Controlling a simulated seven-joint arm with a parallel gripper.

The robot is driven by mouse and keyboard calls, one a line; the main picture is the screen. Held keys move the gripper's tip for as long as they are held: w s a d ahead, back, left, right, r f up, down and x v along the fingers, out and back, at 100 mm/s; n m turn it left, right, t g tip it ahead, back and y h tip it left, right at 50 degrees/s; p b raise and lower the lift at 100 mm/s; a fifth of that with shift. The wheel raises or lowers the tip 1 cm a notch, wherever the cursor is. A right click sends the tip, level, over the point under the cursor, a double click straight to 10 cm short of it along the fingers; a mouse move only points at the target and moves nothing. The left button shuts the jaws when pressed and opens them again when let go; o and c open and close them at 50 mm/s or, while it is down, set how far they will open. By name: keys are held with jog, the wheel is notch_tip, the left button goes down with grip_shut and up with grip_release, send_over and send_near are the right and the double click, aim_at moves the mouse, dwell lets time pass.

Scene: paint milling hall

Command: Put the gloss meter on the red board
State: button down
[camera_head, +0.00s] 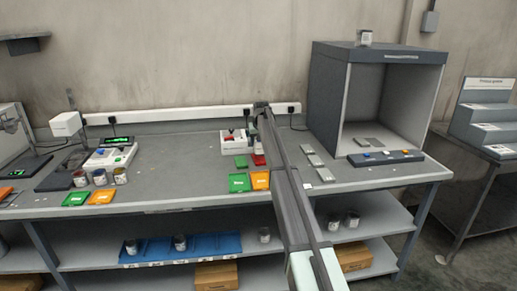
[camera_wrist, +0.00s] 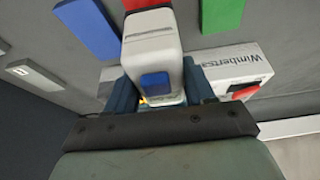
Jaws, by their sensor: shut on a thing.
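The gloss meter (camera_wrist: 151,48), a pale grey-white block with a blue screen, is between the fingers of my gripper (camera_wrist: 158,92) in the wrist view. My gripper is shut on it. The red board (camera_wrist: 147,4) shows at the top edge of the wrist view, just beyond the meter's far end. In the head view the red board (camera_head: 259,160) lies on the bench, partly hidden by my arm. My arm also hides most of the gripper and meter there. I cannot tell how high the meter is above the bench.
A green board (camera_wrist: 222,14) and a blue board (camera_wrist: 89,27) flank the red one. A white lettered box (camera_wrist: 235,66) stands close beside my gripper. More green (camera_head: 239,184) and orange (camera_head: 260,181) boards lie in front. A grey booth (camera_head: 325,100) stands to the right.

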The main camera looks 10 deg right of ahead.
jog(key=shift+f, duration=1.55)
jog(key=shift+f, duration=0.1)
jog(key=shift+c, duration=2)
grip_release()
jog(key=v, duration=1.2)
